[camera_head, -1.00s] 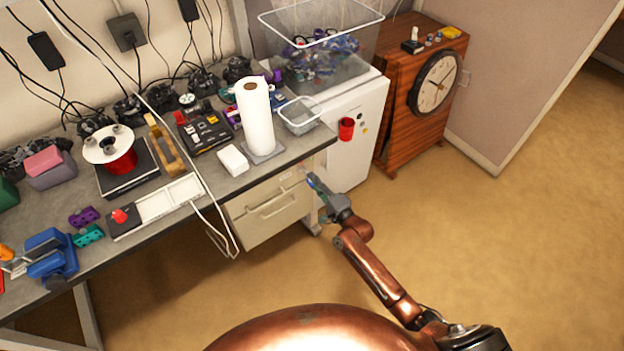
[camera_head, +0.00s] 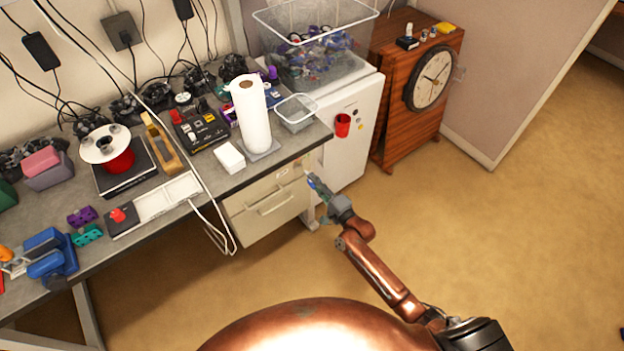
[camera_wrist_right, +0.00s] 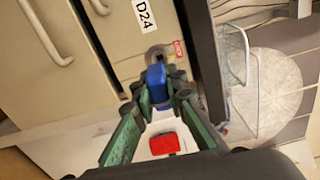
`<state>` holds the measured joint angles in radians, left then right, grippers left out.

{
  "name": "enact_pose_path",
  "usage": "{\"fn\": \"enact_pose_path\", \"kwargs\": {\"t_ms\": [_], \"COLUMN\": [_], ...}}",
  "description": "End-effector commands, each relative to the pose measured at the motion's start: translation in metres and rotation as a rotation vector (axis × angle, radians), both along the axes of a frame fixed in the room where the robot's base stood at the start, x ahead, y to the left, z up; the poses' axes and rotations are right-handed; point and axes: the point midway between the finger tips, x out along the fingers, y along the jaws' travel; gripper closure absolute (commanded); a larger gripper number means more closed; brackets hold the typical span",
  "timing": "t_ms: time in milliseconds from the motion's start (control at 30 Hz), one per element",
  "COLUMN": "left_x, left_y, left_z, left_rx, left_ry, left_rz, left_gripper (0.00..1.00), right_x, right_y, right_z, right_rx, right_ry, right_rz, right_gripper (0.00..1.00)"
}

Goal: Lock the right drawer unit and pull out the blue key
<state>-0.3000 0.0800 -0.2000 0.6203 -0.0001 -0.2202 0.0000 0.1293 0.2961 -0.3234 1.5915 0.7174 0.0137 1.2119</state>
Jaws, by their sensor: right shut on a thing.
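The right drawer unit (camera_head: 262,215) is a beige cabinet under the right end of the workbench, with its drawers shut. It also shows in the right wrist view (camera_wrist_right: 105,30), with a D24 label and a round lock. My right gripper (camera_head: 316,184) is at the unit's upper right corner. In the right wrist view its green fingers (camera_wrist_right: 158,98) are shut on the blue key (camera_wrist_right: 156,84). The key's head is in front of the lock (camera_wrist_right: 157,53); its shaft is hidden, so I cannot tell how deep it sits. My left gripper is not in view.
The workbench (camera_head: 225,185) above carries a paper towel roll (camera_head: 251,115) and other items. The floor on the right is clear.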

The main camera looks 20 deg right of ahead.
Motion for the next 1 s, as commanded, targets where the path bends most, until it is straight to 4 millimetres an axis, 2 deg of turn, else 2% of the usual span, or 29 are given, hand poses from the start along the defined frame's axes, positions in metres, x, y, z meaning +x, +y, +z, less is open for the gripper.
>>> {"fn": "enact_pose_path", "kwargs": {"t_ms": [600,1000], "left_x": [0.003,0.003], "left_y": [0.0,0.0], "left_z": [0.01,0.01], "left_rx": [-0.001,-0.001], "left_ry": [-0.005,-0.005], "left_rz": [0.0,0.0], "left_gripper": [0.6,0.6], "right_x": [-0.032,-0.035], "right_y": [-0.012,-0.012], "right_z": [0.0,0.001], "right_rx": [0.0,0.0], "right_ry": [0.001,0.0], "right_rz": [0.0,0.002], "right_gripper": [1.0,1.0]}}
